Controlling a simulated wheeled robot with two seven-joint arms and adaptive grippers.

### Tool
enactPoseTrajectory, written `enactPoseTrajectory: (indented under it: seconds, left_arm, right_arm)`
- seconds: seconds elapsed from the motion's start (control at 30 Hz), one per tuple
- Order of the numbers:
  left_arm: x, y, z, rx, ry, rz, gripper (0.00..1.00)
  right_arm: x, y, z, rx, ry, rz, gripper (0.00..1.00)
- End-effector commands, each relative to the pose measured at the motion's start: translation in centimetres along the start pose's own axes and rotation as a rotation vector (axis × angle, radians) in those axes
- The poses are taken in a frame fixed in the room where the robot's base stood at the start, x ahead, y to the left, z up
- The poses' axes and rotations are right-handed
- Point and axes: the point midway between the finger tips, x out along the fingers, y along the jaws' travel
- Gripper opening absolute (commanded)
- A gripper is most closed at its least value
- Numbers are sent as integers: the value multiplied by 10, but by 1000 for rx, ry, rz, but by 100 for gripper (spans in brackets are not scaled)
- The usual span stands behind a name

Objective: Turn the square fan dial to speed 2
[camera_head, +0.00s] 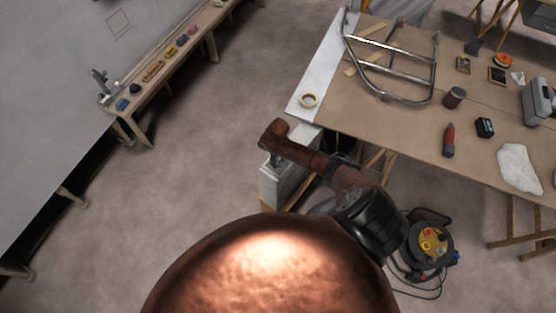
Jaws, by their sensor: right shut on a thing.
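A pale box-shaped unit (283,187) stands low beside the near left corner of the workbench. I take it to be the fan's housing. My right arm reaches over its top from the lower right. My right gripper (273,160) points down at the top of the unit, at its left side. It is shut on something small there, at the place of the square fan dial. The dial, its marks and its setting are hidden by the gripper and wrist or too small to read. My left gripper is not in view.
The workbench (400,125) at right carries a bent metal tube frame (400,90), a tape roll (308,100), a red-grey tool (449,140) and a white cloth (519,167). A cable reel (432,243) is on the floor. Bare floor (200,140) lies left.

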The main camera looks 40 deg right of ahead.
Motion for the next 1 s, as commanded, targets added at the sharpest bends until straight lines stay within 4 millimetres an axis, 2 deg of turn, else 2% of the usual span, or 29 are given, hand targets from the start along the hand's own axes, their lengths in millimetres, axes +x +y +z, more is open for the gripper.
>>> enactPoseTrajectory:
  seconds: [0.3, 0.33, 0.57, 0.87, 1.0]
  left_arm:
    - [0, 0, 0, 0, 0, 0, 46]
    - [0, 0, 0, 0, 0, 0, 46]
    - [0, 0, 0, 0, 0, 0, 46]
    - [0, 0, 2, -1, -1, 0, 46]
    - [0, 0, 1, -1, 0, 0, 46]
  right_arm:
    - [-1, 0, -2, 0, 3, 0, 8]
    - [-1, 0, -2, 0, 3, 0, 32]
    - [0, 0, -1, 0, 2, 0, 48]
    - [-1, 0, 0, 0, 1, 0, 50]
    - [-11, 0, -1, 0, 3, -1, 50]
